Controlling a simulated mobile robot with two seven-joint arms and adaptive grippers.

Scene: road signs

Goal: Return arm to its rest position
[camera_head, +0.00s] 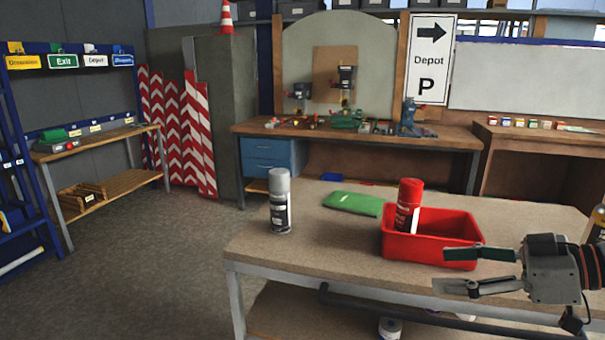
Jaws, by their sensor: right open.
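My right gripper (462,270) comes in from the right edge and is open, with its two fingers spread apart and nothing between them. It shows in front of the near right side of a red bin (410,247) on the workbench (330,253). A red spray can (408,206) stands in the bin at its left end, tilted slightly. A grey spray can (280,202) with a black and white label stands upright on the bench, left of the bin. My left gripper does not show.
A bottle (597,225) is partly cut off at the right edge. The bench's left front is clear. Behind are a cluttered back bench (350,131), a blue shelf rack (50,200) and striped boards (185,130).

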